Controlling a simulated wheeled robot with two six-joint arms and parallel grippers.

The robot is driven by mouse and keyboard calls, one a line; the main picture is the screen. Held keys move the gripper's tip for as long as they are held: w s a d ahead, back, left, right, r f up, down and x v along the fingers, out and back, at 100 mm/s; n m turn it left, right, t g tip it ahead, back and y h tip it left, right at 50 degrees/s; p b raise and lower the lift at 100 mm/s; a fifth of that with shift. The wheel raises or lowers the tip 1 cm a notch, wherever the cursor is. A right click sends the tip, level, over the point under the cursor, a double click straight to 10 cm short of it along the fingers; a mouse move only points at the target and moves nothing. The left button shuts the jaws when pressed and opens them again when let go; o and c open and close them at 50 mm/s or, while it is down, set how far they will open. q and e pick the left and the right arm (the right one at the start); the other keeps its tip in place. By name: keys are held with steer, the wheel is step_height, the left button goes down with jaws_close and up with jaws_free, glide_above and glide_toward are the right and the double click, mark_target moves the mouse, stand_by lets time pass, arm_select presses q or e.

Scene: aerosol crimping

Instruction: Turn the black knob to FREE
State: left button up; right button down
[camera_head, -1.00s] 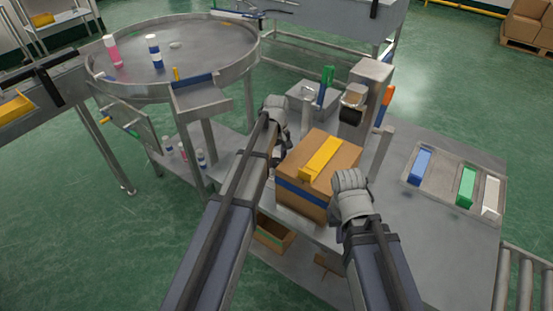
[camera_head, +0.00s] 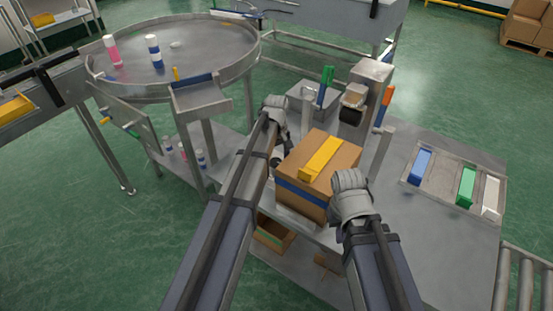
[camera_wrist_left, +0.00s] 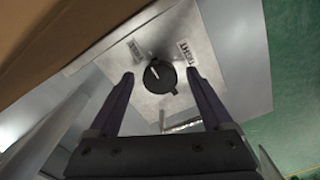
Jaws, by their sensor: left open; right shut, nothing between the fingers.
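The black knob (camera_wrist_left: 161,77) sits on a pale metal plate in the left wrist view. Its white mark points up and slightly left, toward the left-hand label (camera_wrist_left: 136,51), which is too small to read surely. The right-hand label (camera_wrist_left: 186,52) appears to read TIGHT. My left gripper (camera_wrist_left: 160,75) is open, its fingertips on either side of the knob with gaps visible; I cannot tell how deep they reach. In the head view my left wrist (camera_head: 275,107) is left of the carton, and the knob is not visible. My right gripper (camera_head: 349,184) is shut and empty, right of the carton.
A carton (camera_head: 345,165) with yellow tape stands between my arms on the metal bench (camera_head: 425,245). Behind it are machine blocks (camera_head: 370,75) with green and orange parts. A tray (camera_head: 437,172) holds blue, green and white pieces at right. A round table (camera_head: 205,55) stands at left.

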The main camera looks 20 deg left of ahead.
mark_target(276, 162)
arm_select(q)
steer(key=shift+r, duration=0.1)
step_height(276, 162, up, 8)
steer(key=p, duration=0.8)
arm_select(e)
step_height(276, 162, up, 8)
arm_select(q)
steer(key=shift+s+f, duration=0.1)
steer(key=shift+f, duration=0.15)
arm_select(e)
steer(key=shift+f, duration=0.15)
